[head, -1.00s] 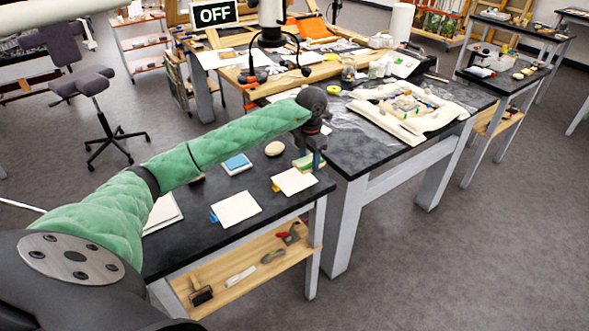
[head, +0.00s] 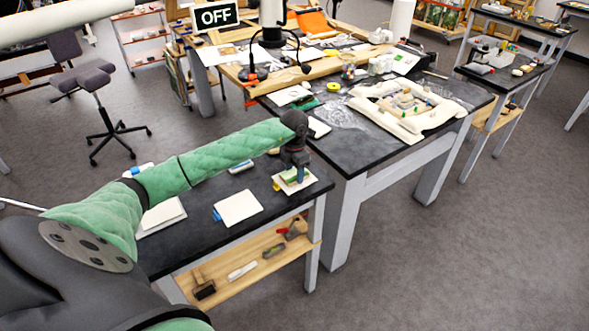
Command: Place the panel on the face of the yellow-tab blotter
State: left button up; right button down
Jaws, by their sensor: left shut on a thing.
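My left gripper (head: 297,177) points down and is shut on the panel (head: 288,177), a small flat piece with a green edge. The panel is over the yellow-tab blotter (head: 303,186), a cream square near the right end of the dark near table. The yellow tab (head: 277,188) shows at the blotter's left edge. The fingers hide part of the panel, and I cannot tell whether it touches the blotter. A second cream blotter (head: 240,208) with a blue tab (head: 216,214) lies to the left. My right gripper is not in view.
A white pad (head: 162,216) lies on the near table (head: 200,245), partly behind my arm. Tools lie on the wooden shelf (head: 225,282) below. The dark table (head: 365,150) behind holds a cream tray-like form (head: 440,118). A screen (head: 216,15) reads OFF.

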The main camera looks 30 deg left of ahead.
aim_at(294, 174)
pick_arm(q)
jog(key=shift+f, duration=0.15)
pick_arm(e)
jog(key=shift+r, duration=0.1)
pick_arm(q)
jog(key=o, duration=1)
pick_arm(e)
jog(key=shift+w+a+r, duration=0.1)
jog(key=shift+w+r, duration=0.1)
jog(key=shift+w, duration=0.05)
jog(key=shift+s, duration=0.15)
pick_arm(q)
jog(key=shift+r, duration=0.4)
notch_tip(294, 174, up, 12)
jog(key=b, duration=0.5)
jog(key=shift+f, duration=0.25)
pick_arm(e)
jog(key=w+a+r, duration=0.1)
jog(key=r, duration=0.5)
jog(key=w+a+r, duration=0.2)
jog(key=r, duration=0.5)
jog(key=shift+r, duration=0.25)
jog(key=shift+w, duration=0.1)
